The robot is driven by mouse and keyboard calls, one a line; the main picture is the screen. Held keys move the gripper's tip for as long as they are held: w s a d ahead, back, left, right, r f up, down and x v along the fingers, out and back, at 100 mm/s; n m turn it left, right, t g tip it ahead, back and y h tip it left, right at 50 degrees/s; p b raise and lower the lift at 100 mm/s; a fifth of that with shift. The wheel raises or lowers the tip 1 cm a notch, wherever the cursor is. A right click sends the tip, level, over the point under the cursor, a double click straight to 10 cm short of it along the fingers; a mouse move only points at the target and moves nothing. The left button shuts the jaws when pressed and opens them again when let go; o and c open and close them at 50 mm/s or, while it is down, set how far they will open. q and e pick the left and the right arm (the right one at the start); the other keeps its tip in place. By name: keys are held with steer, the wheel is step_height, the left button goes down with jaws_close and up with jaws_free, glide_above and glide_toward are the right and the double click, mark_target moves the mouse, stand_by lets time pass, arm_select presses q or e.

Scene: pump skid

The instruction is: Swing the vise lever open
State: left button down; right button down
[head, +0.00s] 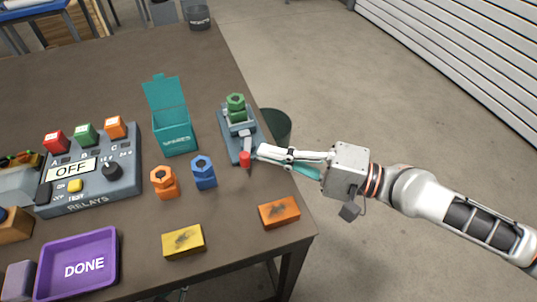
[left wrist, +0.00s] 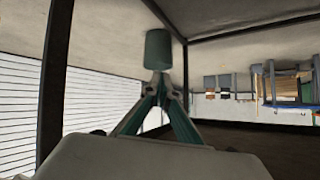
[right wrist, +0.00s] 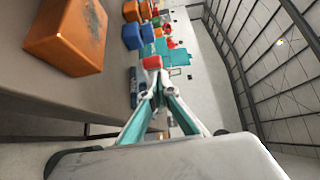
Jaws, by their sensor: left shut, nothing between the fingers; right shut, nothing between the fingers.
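The vise (head: 225,134) is a blue-grey block near the table's right edge, with a green nut-shaped part (head: 236,104) on it. Its lever (head: 247,142) ends in a red knob (head: 245,158), which also shows in the right wrist view (right wrist: 152,62). My right gripper (head: 259,151) comes in from the right, fingertips together, empty, close beside the lever and knob. I cannot tell whether they touch. In the right wrist view its fingertips (right wrist: 152,88) sit just below the red knob. My left gripper (left wrist: 160,80) is shut and empty in the left wrist view, outside the head view.
An orange block (head: 279,212) lies at the table's right front. Blue (head: 203,173) and orange (head: 164,183) nut-topped parts and an open teal box (head: 174,135) stand left of the vise. A relay panel (head: 92,190) and purple tray (head: 75,292) are farther left.

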steer(key=shift+s+a, duration=0.1)
steer(key=shift+a, duration=0.25)
arm_select(q)
steer(key=shift+a+f, duration=0.1)
steer(key=shift+f, duration=0.05)
arm_select(e)
steer(key=shift+f, duration=0.15)
steer(key=shift+s+a+r+p, duration=0.25)
steer(key=shift+s+a+p, duration=0.05)
steer(key=shift+a+p, duration=0.25)
steer(key=shift+s+a, duration=0.15)
steer(key=shift+a, duration=0.15)
steer(key=shift+f, duration=0.25)
arm_select(q)
steer(key=shift+a, duration=0.15)
steer(key=shift+r, duration=0.25)
